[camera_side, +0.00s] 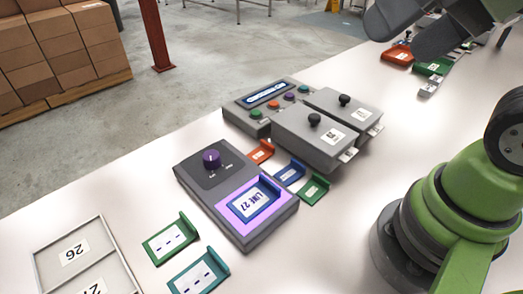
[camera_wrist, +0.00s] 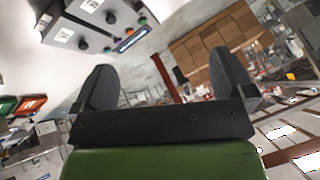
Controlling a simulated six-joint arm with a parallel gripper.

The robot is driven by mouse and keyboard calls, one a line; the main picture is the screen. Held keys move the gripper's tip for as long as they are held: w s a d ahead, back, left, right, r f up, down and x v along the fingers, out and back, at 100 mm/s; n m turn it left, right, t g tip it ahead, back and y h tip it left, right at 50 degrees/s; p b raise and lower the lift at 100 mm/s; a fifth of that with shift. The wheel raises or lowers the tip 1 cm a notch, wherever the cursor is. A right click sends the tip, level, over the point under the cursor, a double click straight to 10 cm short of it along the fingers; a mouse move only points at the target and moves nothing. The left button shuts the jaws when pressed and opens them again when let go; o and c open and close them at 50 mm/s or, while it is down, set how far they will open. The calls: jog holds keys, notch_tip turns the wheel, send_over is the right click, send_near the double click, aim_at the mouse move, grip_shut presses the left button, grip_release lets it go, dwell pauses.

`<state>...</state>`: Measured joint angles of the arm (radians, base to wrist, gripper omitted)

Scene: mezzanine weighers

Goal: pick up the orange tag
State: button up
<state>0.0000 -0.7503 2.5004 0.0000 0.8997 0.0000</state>
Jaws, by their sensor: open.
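A small orange tag (camera_side: 260,151) lies on the table in the side view, between the dial device and the grey lidded boxes. Another orange tag (camera_side: 398,55) lies at the far right of the table, left of a green tag (camera_side: 433,66). An orange tag (camera_wrist: 31,104) also shows at the left edge of the wrist view; it looks like the far one. My gripper (camera_side: 407,35) is at the upper right of the side view, above the table and apart from the tags. In the wrist view my gripper (camera_wrist: 165,84) has its fingers spread with nothing between them.
Two grey boxes with black knobs (camera_side: 310,138) and a button panel (camera_side: 262,102) stand mid-table. A dial device (camera_side: 211,173) holds a blue "LINE 27" tag (camera_side: 250,203). Blue and green tags lie nearby. A numbered tray (camera_side: 103,233) is at the lower left. The right-hand table surface is mostly clear.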

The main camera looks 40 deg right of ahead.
jog(key=c, duration=1.5)
jog(key=shift+w, duration=0.1)
